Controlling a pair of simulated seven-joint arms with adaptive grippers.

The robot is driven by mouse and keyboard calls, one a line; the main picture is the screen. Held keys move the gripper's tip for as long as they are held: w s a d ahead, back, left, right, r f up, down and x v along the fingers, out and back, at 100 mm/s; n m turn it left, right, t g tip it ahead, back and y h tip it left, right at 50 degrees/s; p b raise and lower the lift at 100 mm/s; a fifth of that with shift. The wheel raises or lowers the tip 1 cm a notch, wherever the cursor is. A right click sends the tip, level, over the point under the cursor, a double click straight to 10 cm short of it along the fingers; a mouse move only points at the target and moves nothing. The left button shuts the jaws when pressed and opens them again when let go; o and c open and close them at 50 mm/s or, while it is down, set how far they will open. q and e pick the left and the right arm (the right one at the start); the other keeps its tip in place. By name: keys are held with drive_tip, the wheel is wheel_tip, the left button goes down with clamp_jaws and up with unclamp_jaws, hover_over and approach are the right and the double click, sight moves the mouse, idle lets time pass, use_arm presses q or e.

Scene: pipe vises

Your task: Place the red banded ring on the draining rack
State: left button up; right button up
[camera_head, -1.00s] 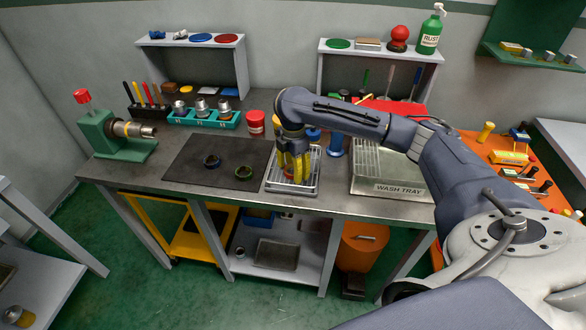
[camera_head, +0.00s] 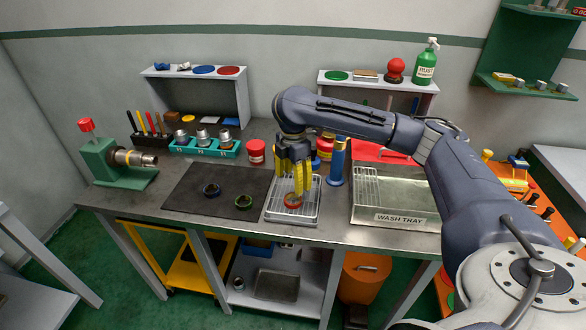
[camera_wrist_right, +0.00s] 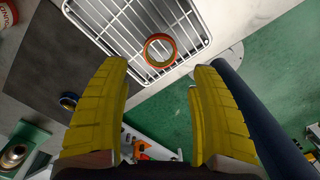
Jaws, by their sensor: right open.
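The red banded ring (camera_head: 292,201) lies on the bars of the draining rack (camera_head: 272,212), near the rack's front part. It also shows in the right wrist view (camera_wrist_right: 160,50) as an orange-red ring on the white rack (camera_wrist_right: 120,30), close to a rack edge. My right gripper (camera_head: 301,194) is above the rack, over and just behind the ring in the head view. In the wrist view its yellow fingers (camera_wrist_right: 160,85) are wide apart with nothing between them, and the ring lies apart beyond the tips. My left gripper is not in view.
A blue cylinder (camera_head: 337,163) stands close to the right of the gripper. The wash tray (camera_head: 400,218) is at the right.

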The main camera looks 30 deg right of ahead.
drive_tip(key=shift+r, duration=2.05)
drive_tip(key=shift+a+f, duration=0.1)
